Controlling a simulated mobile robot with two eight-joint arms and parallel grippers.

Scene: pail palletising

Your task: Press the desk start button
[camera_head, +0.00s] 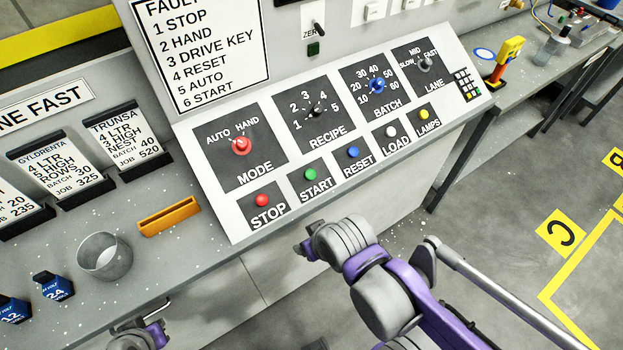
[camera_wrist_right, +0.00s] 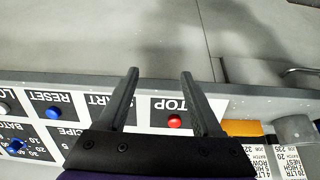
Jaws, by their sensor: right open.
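The green START button (camera_head: 310,174) sits on the sloped desk panel (camera_head: 222,207), between the red STOP button (camera_head: 262,200) and the blue RESET button (camera_head: 353,152). My right gripper (camera_head: 303,250) is in front of the panel's lower edge, below START in the picture, apart from the button. In the right wrist view its two fingers (camera_wrist_right: 160,75) are open and empty. There the panel appears upside down, with the STOP button (camera_wrist_right: 174,121) by the right finger and START's green cap hidden behind the gripper. Part of my left arm shows at the bottom left; its jaws are unclear (camera_head: 152,325).
The red MODE knob (camera_head: 241,146), RECIPE knob (camera_head: 316,111) and blue BATCH knob (camera_head: 377,86) stand above the buttons. White LOAD (camera_head: 391,131) and yellow LAMPS (camera_head: 424,115) buttons are right of RESET. A grey cup (camera_head: 104,257) and orange holder (camera_head: 169,216) stand left.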

